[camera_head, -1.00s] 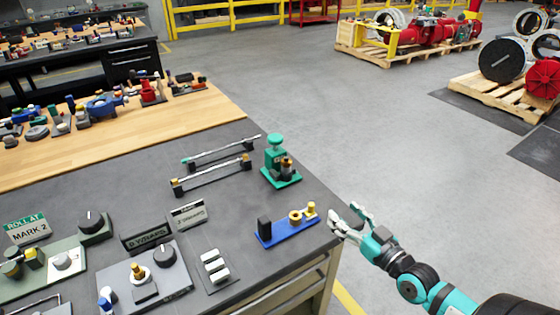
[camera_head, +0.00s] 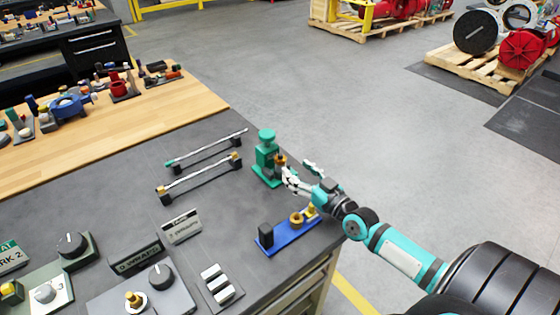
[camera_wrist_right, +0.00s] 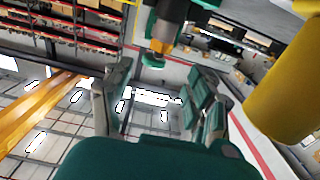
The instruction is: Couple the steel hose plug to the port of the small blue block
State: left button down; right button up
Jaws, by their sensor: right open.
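The small blue block (camera_head: 290,237) lies near the right edge of the grey bench top, carrying a black block, a brass ring and a brass fitting. Two slim rods or hoses rest on black supports: a rear one with a teal end (camera_head: 207,148) and a front one with brass ends (camera_head: 200,178). I cannot tell which part is the steel hose plug. My right gripper (camera_head: 299,171) is open and seems empty, beside the green fixture (camera_head: 267,160) and above and behind the blue block. Its spread fingers show in the wrist view (camera_wrist_right: 157,98). My left gripper is out of view.
The green fixture stands very close to the right gripper's fingers. Label stands (camera_head: 181,227) and knob panels (camera_head: 156,290) fill the front left of the bench. Bare grey top lies between the rods and labels. The bench edge drops to open floor at the right.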

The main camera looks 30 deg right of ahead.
aim_at(282, 157)
jog(key=w, duration=0.3)
jog(key=shift+w+a, duration=0.1)
jog(key=shift+w, duration=0.25)
jog(key=shift+w+r, duration=0.1)
jog(key=shift+w, duration=0.3)
jog(key=w, duration=0.4)
jog(key=shift+w+a+p, duration=0.1)
jog(key=shift+w+p, duration=0.05)
jog(key=shift+p, duration=0.15)
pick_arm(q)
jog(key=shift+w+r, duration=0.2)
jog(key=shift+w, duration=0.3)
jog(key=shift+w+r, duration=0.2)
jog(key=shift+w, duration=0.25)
pick_arm(e)
grip_shut()
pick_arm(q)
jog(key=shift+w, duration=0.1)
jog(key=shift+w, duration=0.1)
pick_arm(e)
jog(key=shift+w+f, duration=0.1)
jog(key=shift+f, duration=0.1)
